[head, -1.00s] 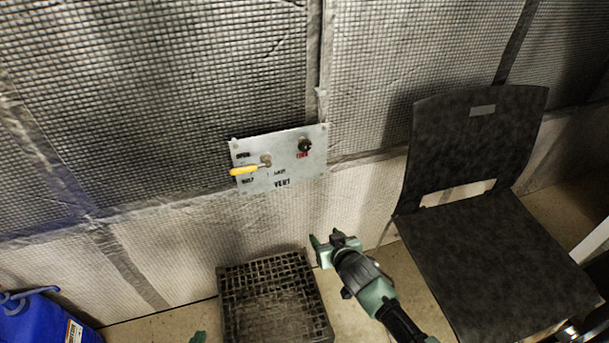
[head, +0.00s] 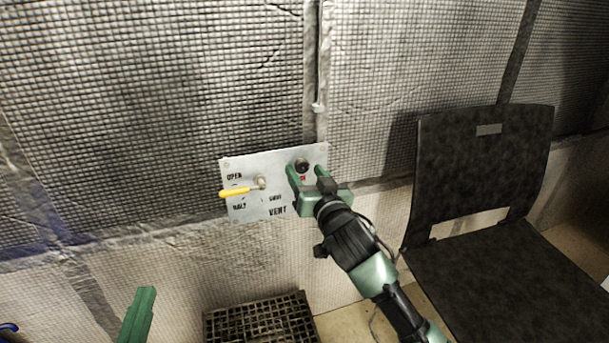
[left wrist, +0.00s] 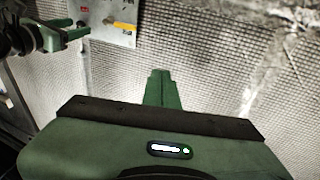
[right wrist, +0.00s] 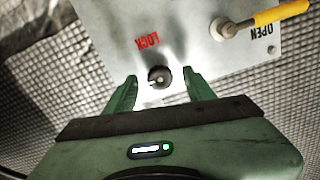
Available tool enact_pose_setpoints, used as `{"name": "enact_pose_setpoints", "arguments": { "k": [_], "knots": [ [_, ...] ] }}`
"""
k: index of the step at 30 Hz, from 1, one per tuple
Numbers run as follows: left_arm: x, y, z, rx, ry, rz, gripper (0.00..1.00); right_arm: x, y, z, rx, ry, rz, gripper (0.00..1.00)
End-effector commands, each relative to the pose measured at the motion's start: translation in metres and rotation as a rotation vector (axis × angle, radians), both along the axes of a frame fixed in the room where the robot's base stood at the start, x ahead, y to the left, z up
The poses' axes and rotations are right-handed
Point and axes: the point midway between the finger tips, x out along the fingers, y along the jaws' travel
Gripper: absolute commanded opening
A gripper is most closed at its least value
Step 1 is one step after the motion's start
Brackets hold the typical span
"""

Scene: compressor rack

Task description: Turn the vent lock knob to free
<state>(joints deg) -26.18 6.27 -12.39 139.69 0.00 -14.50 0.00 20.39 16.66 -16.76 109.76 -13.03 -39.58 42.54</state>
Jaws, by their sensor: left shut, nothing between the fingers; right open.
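The vent lock knob (head: 302,166) is a small black round knob at the upper right of a grey metal panel (head: 243,208), beside red lettering that reads LOCK in the right wrist view. My right gripper (head: 308,174) is open just in front of it. In the right wrist view the knob (right wrist: 159,77) lies between the two green fingertips (right wrist: 162,84), and contact cannot be seen. My left gripper (head: 143,296) is shut and empty, low at the left in the head view. Its closed fingers show in the left wrist view (left wrist: 161,88), away from the panel.
A yellow-handled lever (head: 236,192) is on the panel left of the knob, pointing left near OPEN. A quilted wall (head: 150,110) is behind. A black chair (head: 480,180) stands at right, and a black crate (head: 262,322) is on the floor below the panel.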

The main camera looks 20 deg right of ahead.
Motion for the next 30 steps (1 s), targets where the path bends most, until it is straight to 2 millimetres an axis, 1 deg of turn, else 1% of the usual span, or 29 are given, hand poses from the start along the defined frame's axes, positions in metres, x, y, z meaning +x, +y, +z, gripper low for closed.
{"name": "enact_pose_setpoints", "arguments": {
  "k": [1,4,13,14,15,17,18,19,26,30],
  "knots": [
    [0.0,-0.001,0.004,-0.007,-0.026,-0.001,0.0,0.005,0.0,-0.001,-0.001,-0.001,0.0,0.54],
    [-0.001,-0.001,0.011,-0.016,-0.06,-0.003,0.0,0.011,0.001,0.0,-0.001,-0.001,0.001,0.54],
    [-0.002,-0.001,0.014,-0.02,-0.073,-0.004,0.0,0.013,0.001,0.0,0.0,0.001,0.001,0.54],
    [-0.002,-0.001,0.014,-0.02,-0.073,-0.004,0.0,0.013,0.001,0.0,0.0,0.001,0.001,0.46],
    [-0.002,-0.001,0.014,-0.02,-0.073,-0.004,0.0,0.013,0.001,0.0,0.0,0.001,0.0,0.35],
    [-0.002,-0.001,0.014,-0.02,-0.073,-0.004,0.0,0.013,0.001,0.0,0.0,0.001,0.0,0.18],
    [-0.002,-0.001,0.014,-0.019,-0.072,-0.004,0.0,0.013,0.0,0.0,0.0,0.001,0.0,0.07],
    [-0.002,-0.001,0.014,-0.019,-0.072,-0.004,0.0,0.013,0.0,0.0,0.0,0.001,0.0,0.0],
    [-0.001,-0.001,0.012,-0.016,-0.058,-0.003,0.0,0.013,0.0,0.0,-0.008,0.001,0.0,0.0],
    [0.0,0.001,-0.005,0.008,0.034,0.002,0.0,0.013,0.0,0.001,-0.032,0.001,0.0,0.0]
  ]
}}
